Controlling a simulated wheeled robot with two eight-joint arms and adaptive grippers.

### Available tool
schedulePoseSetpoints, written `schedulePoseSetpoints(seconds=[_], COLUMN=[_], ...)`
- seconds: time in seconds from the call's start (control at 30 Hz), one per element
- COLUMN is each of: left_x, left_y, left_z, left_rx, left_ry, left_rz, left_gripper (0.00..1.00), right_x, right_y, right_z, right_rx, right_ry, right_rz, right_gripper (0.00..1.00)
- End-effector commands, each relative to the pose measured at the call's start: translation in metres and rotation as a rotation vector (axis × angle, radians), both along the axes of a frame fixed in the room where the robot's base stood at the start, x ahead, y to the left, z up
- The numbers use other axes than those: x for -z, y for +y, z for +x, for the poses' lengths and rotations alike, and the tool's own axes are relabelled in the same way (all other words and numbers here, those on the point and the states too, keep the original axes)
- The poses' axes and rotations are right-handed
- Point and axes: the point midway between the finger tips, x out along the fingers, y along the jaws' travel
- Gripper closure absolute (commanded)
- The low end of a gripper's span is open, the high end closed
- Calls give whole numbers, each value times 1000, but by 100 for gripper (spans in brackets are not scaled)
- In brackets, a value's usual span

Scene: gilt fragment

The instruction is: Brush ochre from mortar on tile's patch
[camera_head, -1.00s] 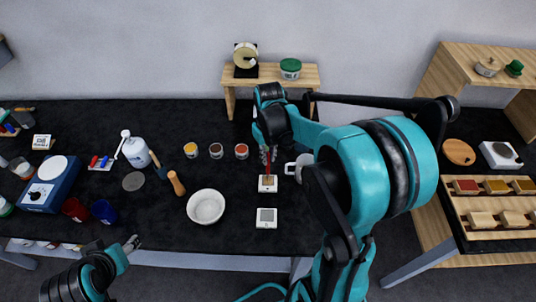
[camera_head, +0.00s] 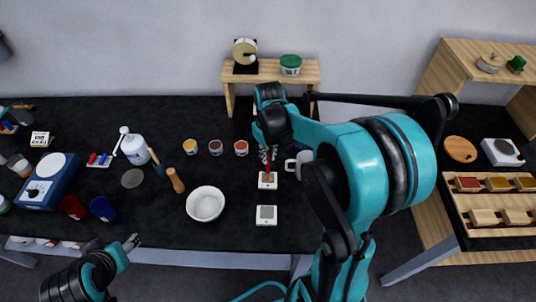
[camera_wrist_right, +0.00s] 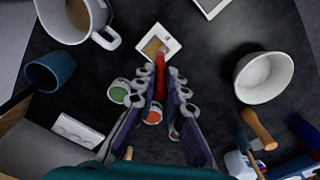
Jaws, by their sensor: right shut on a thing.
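My right gripper (camera_head: 266,150) is shut on a red-handled brush (camera_wrist_right: 160,75), which points down at a white tile (camera_head: 268,185). In the right wrist view this tile (camera_wrist_right: 144,57) has an ochre-brown patch. The brush end is over or on the patch; contact is unclear. A second white tile (camera_head: 266,222) with a grey patch lies nearer. The white mortar (camera_head: 206,204) stands to the left; it also shows in the right wrist view (camera_wrist_right: 263,77). I cannot make out ochre in it. My left gripper (camera_head: 132,241) is low at the table's front edge, its jaws unclear.
A white mug (camera_head: 292,165) stands close right of the gripper. Yellow, brown and red jars (camera_head: 241,148) stand behind. A wooden-handled tool (camera_head: 175,181) lies beside the mortar. A blue scale (camera_head: 47,185) and cups (camera_head: 103,209) are at the left.

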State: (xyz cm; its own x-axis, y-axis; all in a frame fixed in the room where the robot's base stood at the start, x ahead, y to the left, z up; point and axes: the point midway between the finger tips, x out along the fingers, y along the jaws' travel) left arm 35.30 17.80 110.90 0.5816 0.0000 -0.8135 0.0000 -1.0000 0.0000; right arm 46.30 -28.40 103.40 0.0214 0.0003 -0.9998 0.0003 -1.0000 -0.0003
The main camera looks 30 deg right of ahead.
Motion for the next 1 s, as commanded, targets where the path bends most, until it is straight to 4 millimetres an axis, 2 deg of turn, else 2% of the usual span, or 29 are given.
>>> schedulePoseSetpoints(seconds=[0.8, 1.0], left_x=[14, 13], left_y=[0, 0], left_z=[0, 0], left_rx=[0, 0], left_ry=[0, 0], left_rz=[0, 0], left_gripper=[48, 48], right_x=[17, 16], right_y=[0, -3], right_z=[0, 4], right_rx=[0, 0], right_ry=[0, 0], right_rz=[0, 0], right_gripper=[100, 100])
